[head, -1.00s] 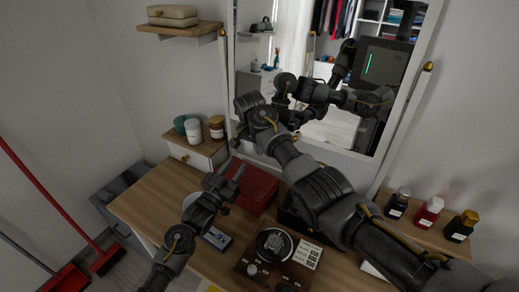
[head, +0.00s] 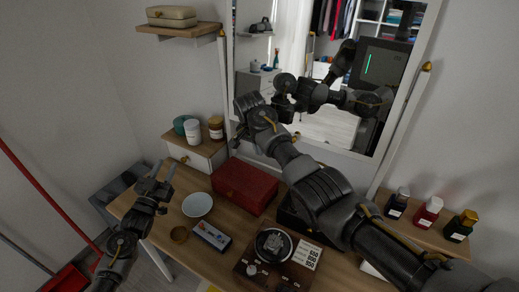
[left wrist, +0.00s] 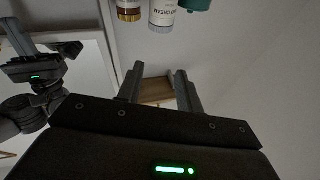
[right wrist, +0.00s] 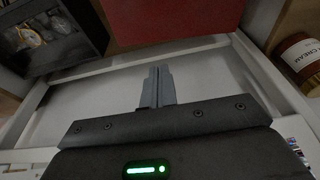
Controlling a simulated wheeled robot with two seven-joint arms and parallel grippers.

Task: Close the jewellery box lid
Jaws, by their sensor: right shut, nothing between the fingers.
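The jewellery box, a red box (head: 246,182), sits on the wooden table against the wall below the mirror. Its lid looks down flat, with a small clasp on the front. Its red side also shows at the top of the right wrist view (right wrist: 170,18). My left gripper (head: 157,180) is left of the box, apart from it, over the table's left side. Its fingers are spread and empty in the left wrist view (left wrist: 158,88). My right gripper (right wrist: 158,80) is shut and empty near the mirror frame, behind the box. In the head view its fingers are mostly hidden by my arm.
A dark device with a dial (head: 273,247) is to the right. Jars (head: 192,132) stand on a small drawer unit (head: 197,155) behind.

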